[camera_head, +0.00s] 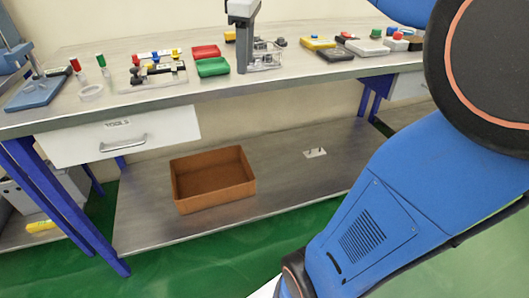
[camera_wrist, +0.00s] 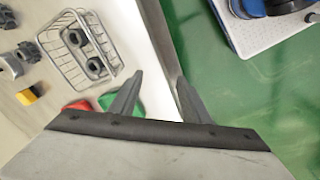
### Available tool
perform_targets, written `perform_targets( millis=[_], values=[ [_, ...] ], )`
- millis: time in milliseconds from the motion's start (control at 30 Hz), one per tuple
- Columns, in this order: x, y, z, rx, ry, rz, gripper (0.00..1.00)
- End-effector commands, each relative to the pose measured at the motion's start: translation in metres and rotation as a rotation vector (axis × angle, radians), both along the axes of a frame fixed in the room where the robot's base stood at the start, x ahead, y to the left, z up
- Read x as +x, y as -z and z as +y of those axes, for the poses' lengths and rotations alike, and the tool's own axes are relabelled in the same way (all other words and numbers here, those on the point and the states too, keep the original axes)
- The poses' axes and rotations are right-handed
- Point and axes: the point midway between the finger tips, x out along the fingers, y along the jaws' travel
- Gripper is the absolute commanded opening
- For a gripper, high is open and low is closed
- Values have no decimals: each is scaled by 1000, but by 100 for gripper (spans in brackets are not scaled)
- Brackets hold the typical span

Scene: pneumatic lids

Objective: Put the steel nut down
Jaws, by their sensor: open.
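My gripper (camera_wrist: 157,84) is open, with nothing between its two fingers. It hangs over the front edge of the bench beside a wire basket (camera_wrist: 100,72). In the basket lie dark grey nut-like pieces with holes, one farther (camera_wrist: 75,38) and one nearer (camera_wrist: 95,68); I cannot tell whether one is the steel nut. In the head view, the grey gripper (camera_head: 243,62) shows in front of the basket (camera_head: 271,62) and partly hides it.
Red (camera_head: 206,51) and green (camera_head: 212,67) bins stand left of my gripper on the bench (camera_head: 150,98). Several dark fittings (camera_wrist: 28,52) lie behind the basket. A brown open box (camera_head: 213,203) sits on the lower shelf. Colourful devices (camera_head: 318,43) stand to the right.

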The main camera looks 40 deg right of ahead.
Motion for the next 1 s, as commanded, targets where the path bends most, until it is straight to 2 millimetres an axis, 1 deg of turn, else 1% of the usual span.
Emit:
perform_targets(
  millis=[33,167,300,367,500,600,700,800,900,1000],
  values=[
    [-16,11,8,7,43,-18,43],
    [-50,45,25,36,181,-66,43],
    [-86,84,40,76,326,-118,43],
    [-101,103,46,96,386,-138,43],
    [-136,148,58,150,527,-185,43],
    [-157,177,64,190,615,-212,43],
    [-172,201,68,220,682,-228,43],
    [-181,215,70,241,724,-240,43],
    [-185,222,71,251,744,-247,43],
    [-185,223,71,254,749,-247,43]
  ],
)
